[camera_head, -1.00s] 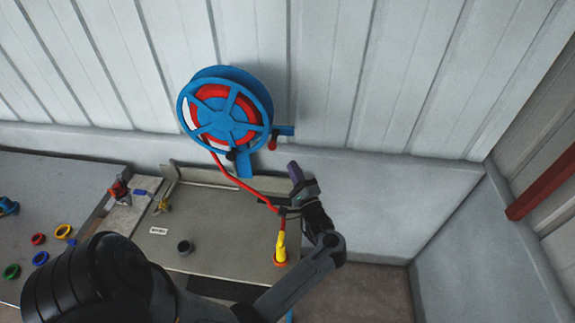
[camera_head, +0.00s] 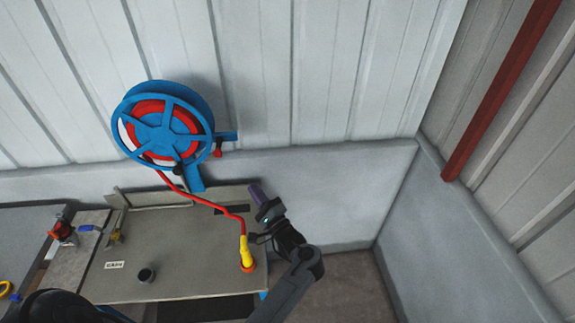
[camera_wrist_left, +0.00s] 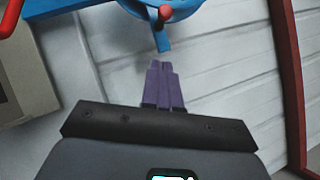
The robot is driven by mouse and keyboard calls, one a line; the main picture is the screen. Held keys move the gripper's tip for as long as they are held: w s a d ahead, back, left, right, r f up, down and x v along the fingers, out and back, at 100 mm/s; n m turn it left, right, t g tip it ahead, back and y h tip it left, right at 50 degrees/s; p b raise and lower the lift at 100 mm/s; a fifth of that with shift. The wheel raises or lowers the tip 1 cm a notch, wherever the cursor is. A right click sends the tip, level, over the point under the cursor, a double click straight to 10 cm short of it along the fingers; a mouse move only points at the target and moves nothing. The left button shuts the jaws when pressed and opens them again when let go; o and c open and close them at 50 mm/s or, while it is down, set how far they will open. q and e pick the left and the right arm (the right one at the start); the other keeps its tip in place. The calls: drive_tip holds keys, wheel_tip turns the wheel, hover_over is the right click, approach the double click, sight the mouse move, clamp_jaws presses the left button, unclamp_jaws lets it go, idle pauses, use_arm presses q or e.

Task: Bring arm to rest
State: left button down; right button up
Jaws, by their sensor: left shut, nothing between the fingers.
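My left arm comes up from the lower edge in the head view, and its gripper (camera_head: 257,193) is held beside the right end of the grey bench (camera_head: 190,253), in front of the wall. Its purple fingers are shut with nothing between them, as the left wrist view also shows (camera_wrist_left: 162,82). The fingers are apart from the blue and red hose reel (camera_head: 165,130) on the wall; part of the reel shows at the top of the left wrist view (camera_wrist_left: 170,8). My right gripper is not in view.
A red hose (camera_head: 205,203) runs from the reel to a yellow fitting (camera_head: 246,252) standing on the bench, close to my left gripper. A dark cup-like part (camera_head: 146,275) and a red valve (camera_head: 62,231) are further left. A red beam (camera_head: 500,90) crosses the right wall. The floor right of the bench is clear.

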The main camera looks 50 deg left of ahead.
use_arm(q)
drive_tip(key=s+a+f+m+t+h, duration=0.1)
drive_tip(key=s+a+f+m+t, duration=0.1)
drive_tip(key=s+f+m+t, duration=0.55)
drive_tip(key=w+d+f+n+t+h, duration=0.2)
drive_tip(key=d+n+t+h, duration=0.1)
drive_tip(key=d+h, duration=1.3)
drive_tip(key=s+d+r+n+g+h, duration=0.15)
drive_tip(key=s+d+g+h, duration=0.3)
drive_tip(key=d, duration=0.75)
drive_tip(key=s+d+f+n+g, duration=0.1)
drive_tip(key=s+d+n+g, duration=0.1)
drive_tip(key=s+n+g, duration=0.45)
wheel_tip(320, 180, up, 15)
drive_tip(key=s+t+p, duration=0.1)
drive_tip(key=t+p, duration=0.1)
drive_tip(key=p, duration=1.3)
drive_tip(key=shift+s+a+f+m, duration=0.15)
drive_tip(key=shift+s+f+m, duration=0.1)
drive_tip(key=shift+m, duration=0.2)
drive_tip(key=shift+t, duration=0.25)
